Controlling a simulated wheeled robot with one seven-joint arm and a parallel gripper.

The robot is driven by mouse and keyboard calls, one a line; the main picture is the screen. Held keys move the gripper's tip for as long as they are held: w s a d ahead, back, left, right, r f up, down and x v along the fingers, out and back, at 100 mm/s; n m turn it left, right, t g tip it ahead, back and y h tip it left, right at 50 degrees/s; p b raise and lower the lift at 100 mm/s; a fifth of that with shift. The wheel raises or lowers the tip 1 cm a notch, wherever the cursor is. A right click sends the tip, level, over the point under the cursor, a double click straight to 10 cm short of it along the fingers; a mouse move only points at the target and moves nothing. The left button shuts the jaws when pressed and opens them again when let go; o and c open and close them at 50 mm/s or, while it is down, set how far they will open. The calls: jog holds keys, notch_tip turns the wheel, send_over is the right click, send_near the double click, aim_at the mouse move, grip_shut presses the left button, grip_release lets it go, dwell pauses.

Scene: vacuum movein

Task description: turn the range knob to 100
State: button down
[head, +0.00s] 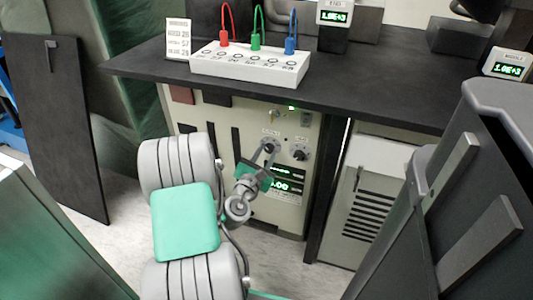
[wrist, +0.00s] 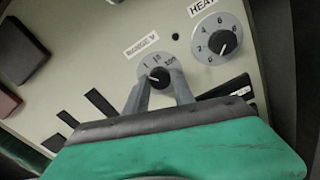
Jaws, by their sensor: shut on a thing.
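The range knob (wrist: 159,74) is a small dark knob on a pale round dial, under a label reading "RANGE V", in the wrist view. Its dial shows 1, 10 and 100 marks; the pointer's exact direction is hard to read. My gripper (wrist: 160,88) has its two grey fingers on either side of the knob, shut on it. In the head view my gripper (head: 266,152) reaches the front of the beige cabinet (head: 222,118) from the left, and its fingers partly hide the range knob there.
A heater knob (wrist: 222,44) sits right of the range knob, close to my right finger; it also shows in the head view (head: 299,152). Green displays (head: 285,186) lie below. The dark tabletop (head: 370,85) overhangs the cabinet and carries a white box (head: 250,66) with coloured cables.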

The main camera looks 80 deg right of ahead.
jog(key=m, duration=0.5)
jog(key=shift+f+m+b, duration=0.1)
jog(key=shift+m+b, duration=0.2)
jog(key=m+b, duration=0.1)
jog(key=m, duration=0.4)
jog(key=m+b, duration=0.3)
jog(key=m, duration=0.3)
jog(key=shift+m+b, duration=1.05)
jog(key=shift+m, duration=1.15)
jog(key=c, duration=1.1)
grip_release()
jog(key=shift+o, duration=0.2)
jog(key=a, duration=0.8)
jog(key=shift+w+p, duration=0.35)
jog(key=shift+p, duration=0.05)
